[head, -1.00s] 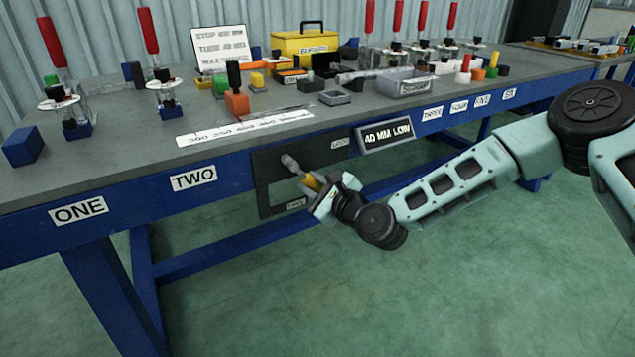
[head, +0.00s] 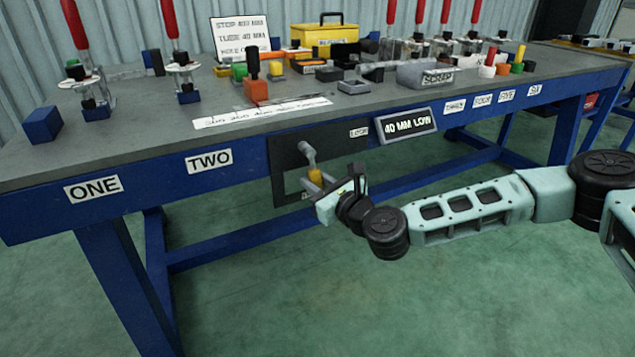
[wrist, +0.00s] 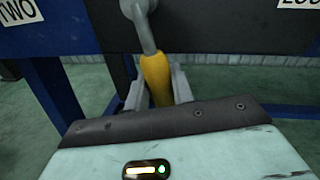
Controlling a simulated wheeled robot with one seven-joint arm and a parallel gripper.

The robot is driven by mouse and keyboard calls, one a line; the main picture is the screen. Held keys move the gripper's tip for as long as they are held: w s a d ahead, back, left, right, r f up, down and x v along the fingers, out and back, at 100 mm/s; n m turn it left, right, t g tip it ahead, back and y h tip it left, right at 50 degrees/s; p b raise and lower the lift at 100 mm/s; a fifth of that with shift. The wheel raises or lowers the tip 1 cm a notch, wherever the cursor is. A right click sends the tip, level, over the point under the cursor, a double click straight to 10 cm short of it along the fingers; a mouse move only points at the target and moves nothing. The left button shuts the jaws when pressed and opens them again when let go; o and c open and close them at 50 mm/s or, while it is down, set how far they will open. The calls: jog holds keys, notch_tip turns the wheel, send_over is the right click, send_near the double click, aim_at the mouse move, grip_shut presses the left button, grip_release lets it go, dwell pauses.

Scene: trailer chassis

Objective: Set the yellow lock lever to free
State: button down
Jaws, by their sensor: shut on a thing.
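The lock lever has a grey pivot and arm (head: 309,153) and a yellow handle (head: 315,175). It is mounted on a dark panel (head: 287,158) on the bench front. The lever points almost straight down, leaning slightly right. My gripper (head: 318,184) is shut on the yellow handle from the front. In the wrist view, the yellow handle (wrist: 156,78) sits between the two grey fingers of my gripper (wrist: 157,88). A small label at the panel's upper right reads like LOCK (head: 359,132). A lower label is mostly hidden behind my gripper.
The blue bench front (head: 235,176) runs beside the panel, with a 40 MM LOW sign (head: 406,124) to the right. Clamps, blocks and a yellow toolbox (head: 325,38) stand on the bench top. The green floor below my arm is clear.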

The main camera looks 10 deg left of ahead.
jog(key=c, duration=1.2)
grip_release()
jog(key=shift+c, duration=0.2)
jog(key=shift+s, duration=0.1)
jog(key=p+v, duration=0.2)
jog(key=v, duration=1.5)
jog(key=shift+s+p, duration=0.15)
jog(key=shift+p, duration=0.25)
jog(key=shift+d, duration=0.15)
